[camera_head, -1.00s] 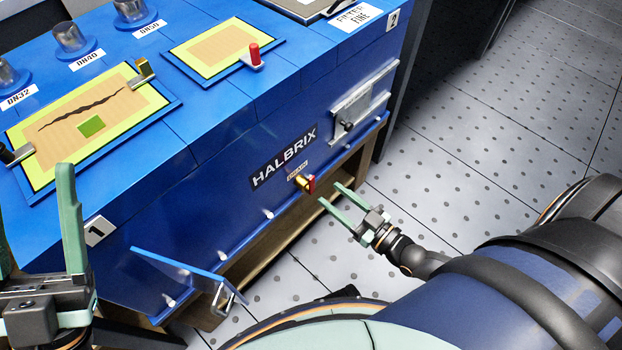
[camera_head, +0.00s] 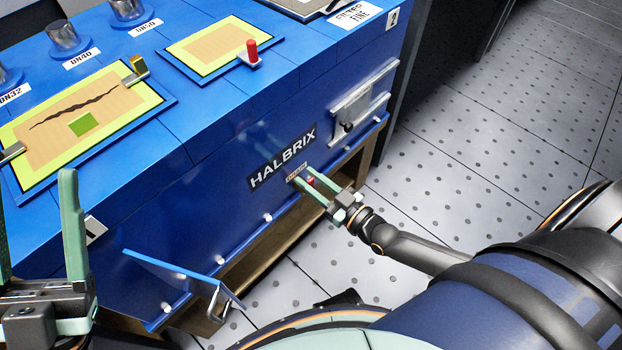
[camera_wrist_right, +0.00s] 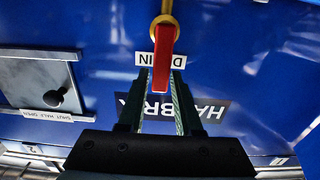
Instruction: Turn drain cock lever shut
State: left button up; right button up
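The drain cock has a red lever (camera_head: 310,181) on the front of the blue cabinet, below the HALBRIX plate. In the right wrist view the red lever (camera_wrist_right: 161,72) hangs straight from a brass stem (camera_wrist_right: 165,20), over the "DRAIN" label. My right gripper (camera_head: 304,178) is at the cock, with a finger on each side of the lever. In the right wrist view the fingers (camera_wrist_right: 159,78) look apart, with a gap beside the lever; contact cannot be told. My left gripper (camera_head: 36,190) is open and empty at the left, partly out of frame.
The blue cabinet (camera_head: 190,215) fills the left and middle. A tilted blue flap (camera_head: 175,268) juts from its lower front. A metal slide plate with a black knob (camera_head: 346,127) is to the right of the cock. The perforated floor (camera_head: 470,150) is clear at right.

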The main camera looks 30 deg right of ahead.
grip_shut()
